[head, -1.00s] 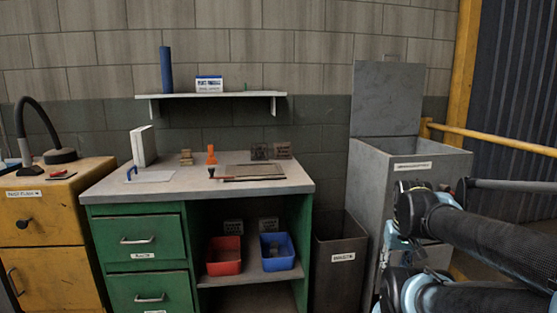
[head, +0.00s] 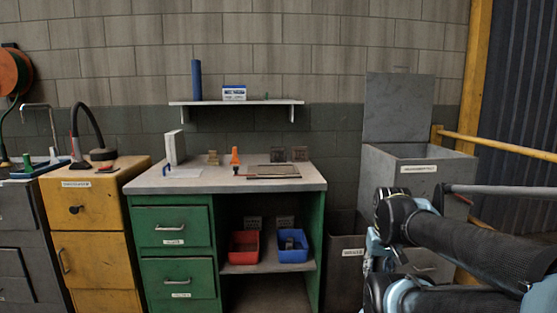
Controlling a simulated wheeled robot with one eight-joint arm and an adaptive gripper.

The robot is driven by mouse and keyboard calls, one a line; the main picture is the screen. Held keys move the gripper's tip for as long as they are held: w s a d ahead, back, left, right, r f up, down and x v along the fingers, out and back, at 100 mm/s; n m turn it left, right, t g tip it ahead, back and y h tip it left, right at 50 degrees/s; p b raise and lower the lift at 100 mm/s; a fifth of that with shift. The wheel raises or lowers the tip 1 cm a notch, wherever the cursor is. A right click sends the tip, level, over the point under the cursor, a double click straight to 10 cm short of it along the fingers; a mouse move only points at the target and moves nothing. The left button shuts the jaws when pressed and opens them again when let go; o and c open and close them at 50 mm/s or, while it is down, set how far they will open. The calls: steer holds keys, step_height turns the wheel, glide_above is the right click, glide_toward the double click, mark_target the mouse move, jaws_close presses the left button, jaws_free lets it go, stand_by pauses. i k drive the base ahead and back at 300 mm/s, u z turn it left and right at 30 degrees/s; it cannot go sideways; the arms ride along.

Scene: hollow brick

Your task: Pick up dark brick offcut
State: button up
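I cannot tell for certain which thing is the dark brick offcut. Small dark grey pieces (head: 292,244) lie in the blue bin (head: 293,257) on the shelf under the green workbench (head: 240,184). Two dark square items, one on the left (head: 279,155) and one on the right (head: 300,153), stand at the back of the benchtop. A small tan block (head: 213,157) is also there. Parts of my arm fill the lower right. My gripper does not show.
A red bin (head: 244,246) stands left of the blue one. An orange item (head: 235,156) and a flat board (head: 272,171) are on the benchtop. A yellow cabinet (head: 88,215) is at left; a grey open-lidded bin (head: 415,167) and a lower dark bin (head: 345,270) are at right.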

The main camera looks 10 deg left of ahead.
mark_target(298, 154)
steer(key=u, duration=0.4)
steer(key=i, duration=1.05)
